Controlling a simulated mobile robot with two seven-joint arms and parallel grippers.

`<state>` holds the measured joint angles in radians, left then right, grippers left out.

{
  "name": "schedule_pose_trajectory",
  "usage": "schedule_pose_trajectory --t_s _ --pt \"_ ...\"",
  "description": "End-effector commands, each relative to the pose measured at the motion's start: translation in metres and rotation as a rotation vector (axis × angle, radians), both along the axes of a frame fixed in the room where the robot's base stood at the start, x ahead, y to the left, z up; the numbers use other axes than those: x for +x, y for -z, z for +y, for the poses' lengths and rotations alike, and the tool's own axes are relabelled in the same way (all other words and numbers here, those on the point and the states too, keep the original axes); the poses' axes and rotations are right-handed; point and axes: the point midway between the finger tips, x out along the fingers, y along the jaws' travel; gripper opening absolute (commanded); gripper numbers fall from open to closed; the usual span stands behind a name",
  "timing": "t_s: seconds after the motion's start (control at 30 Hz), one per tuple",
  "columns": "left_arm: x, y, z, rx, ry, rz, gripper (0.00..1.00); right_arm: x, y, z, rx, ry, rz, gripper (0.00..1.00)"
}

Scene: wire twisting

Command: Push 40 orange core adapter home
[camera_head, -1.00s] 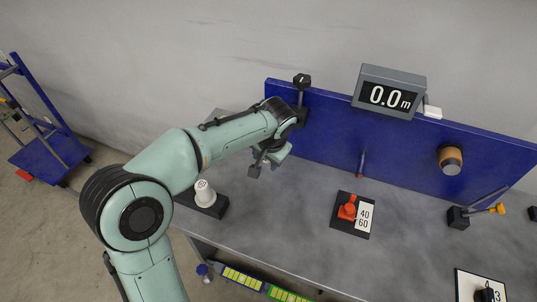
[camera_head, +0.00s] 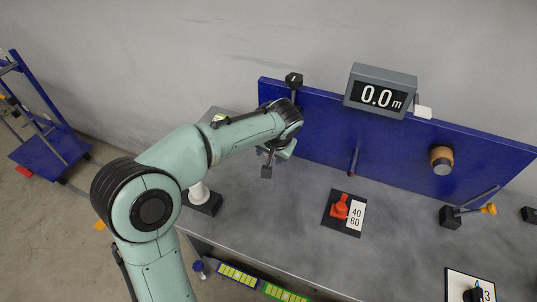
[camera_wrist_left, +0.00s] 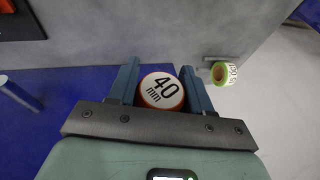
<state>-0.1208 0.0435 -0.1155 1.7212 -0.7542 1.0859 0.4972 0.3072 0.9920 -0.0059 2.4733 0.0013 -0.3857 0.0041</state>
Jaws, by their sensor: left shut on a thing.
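The 40 adapter is a round piece with a white face marked "40 mm" and an orange rim (camera_wrist_left: 162,91). In the left wrist view it sits between the two blue-grey fingers of my left gripper (camera_wrist_left: 160,68), which is shut on it. In the head view my left wrist is in front of the left part of the blue panel (camera_head: 400,150). My right gripper is not in view.
A black base with a red-orange piece (camera_head: 340,207) and a "40 60" card stands on the grey bench (camera_head: 270,220). A green-rimmed roll (camera_wrist_left: 222,73) shows in the wrist view. A "0.0m" display (camera_head: 380,92) tops the panel.

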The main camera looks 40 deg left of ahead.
Motion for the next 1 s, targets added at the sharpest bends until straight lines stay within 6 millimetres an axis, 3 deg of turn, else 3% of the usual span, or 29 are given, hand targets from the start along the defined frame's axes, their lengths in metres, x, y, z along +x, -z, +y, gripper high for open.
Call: schedule_pose_trajectory --t_s 0.4,1.0 --pt "0.036 -0.003 0.011 -0.001 -0.001 -0.003 0.12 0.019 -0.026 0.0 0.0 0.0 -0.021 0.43" --pt "0.042 -0.001 0.013 -0.001 0.0 -0.002 0.12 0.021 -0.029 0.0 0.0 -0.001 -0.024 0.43"
